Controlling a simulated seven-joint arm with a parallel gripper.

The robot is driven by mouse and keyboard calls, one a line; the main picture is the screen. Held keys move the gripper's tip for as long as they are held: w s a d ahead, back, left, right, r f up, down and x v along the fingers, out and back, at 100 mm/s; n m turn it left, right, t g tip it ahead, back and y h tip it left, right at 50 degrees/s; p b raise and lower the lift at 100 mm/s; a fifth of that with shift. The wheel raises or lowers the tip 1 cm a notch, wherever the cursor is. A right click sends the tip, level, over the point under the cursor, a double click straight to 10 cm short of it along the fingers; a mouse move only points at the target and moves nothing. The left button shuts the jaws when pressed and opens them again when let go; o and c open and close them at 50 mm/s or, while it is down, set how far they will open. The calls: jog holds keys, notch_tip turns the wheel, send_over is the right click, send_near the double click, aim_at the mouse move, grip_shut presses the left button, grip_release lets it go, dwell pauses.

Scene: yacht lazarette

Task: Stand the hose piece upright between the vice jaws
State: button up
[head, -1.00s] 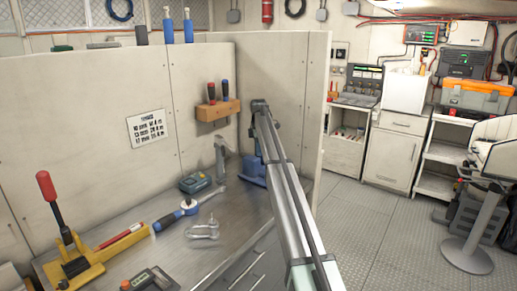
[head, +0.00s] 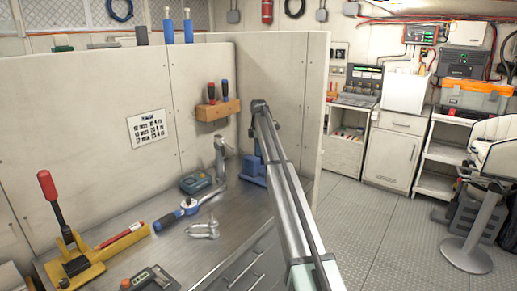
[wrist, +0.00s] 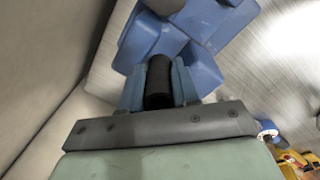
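In the wrist view, my gripper (wrist: 158,84) has its two blue-grey fingers closed on the sides of a short black hose piece (wrist: 158,92). The blue vice (wrist: 203,70) lies just beyond the hose's far end, with blue blocks on both sides of it. I cannot tell whether the hose end is between the jaws or short of them. In the head view, the blue vice (head: 252,170) stands at the bench's far right corner, partly covered by my arm. My gripper and the hose are hidden there.
On the metal bench (head: 215,250) are a blue-handled ratchet (head: 188,206), a shackle (head: 203,230), a dark blue device (head: 195,182), a grey upright fitting (head: 220,158) and a yellow tool with a red handle (head: 85,255). Panels rise behind the bench; a wooden tool rack (head: 218,110) hangs there.

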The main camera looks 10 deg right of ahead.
aim_at(258, 158)
jog(key=shift+o, duration=1.4)
jog(key=shift+g, duration=0.4)
jog(key=f, duration=0.1)
jog(key=s+f, duration=0.1)
jog(key=f, duration=0.2)
jog(key=shift+s+a+f, duration=0.1)
jog(key=shift+s+f, duration=0.15)
jog(key=shift+s, duration=0.1)
jog(key=shift+o, duration=0.3)
jog(key=shift+r, duration=0.2)
jog(key=shift+o, duration=0.4)
notch_tip(258, 158, up, 18)
jog(key=shift+w+t, duration=0.4)
